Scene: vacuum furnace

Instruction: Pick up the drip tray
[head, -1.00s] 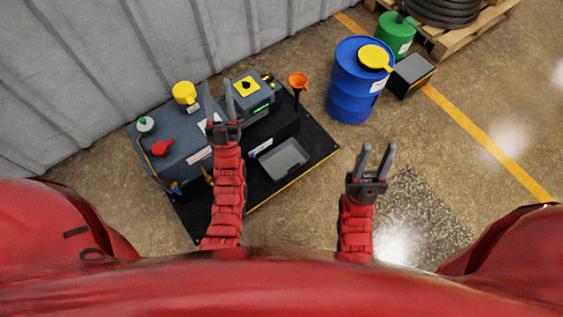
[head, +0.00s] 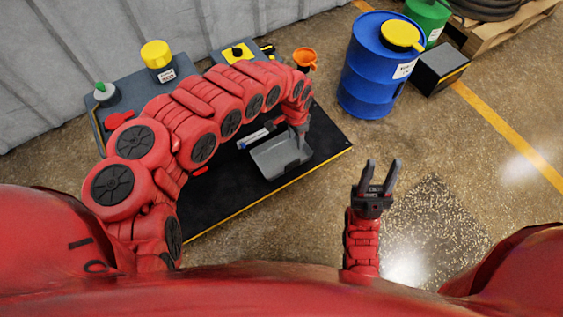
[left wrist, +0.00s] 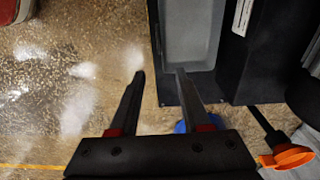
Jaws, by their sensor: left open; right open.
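The drip tray (head: 265,172) is a grey, shallow, open tray. It lies near the front edge of the black platform (head: 235,205). My left arm arches over the platform, and its gripper (head: 301,140) points down at the tray's right end. In the left wrist view the jaws (left wrist: 159,74) are open and empty. One fingertip appears by the near end of the tray (left wrist: 191,35), the other over the floor beyond the platform edge. I cannot tell whether a finger touches the tray. My right gripper (head: 383,166) is open and empty over the floor.
A blue drum (head: 372,75) with a yellow lid stands right of the platform, next to a black box (head: 438,68). An orange funnel (head: 305,57) stands behind the tray. A yellow-topped container (head: 157,55) stands on the unit at left. Floor at front right is clear.

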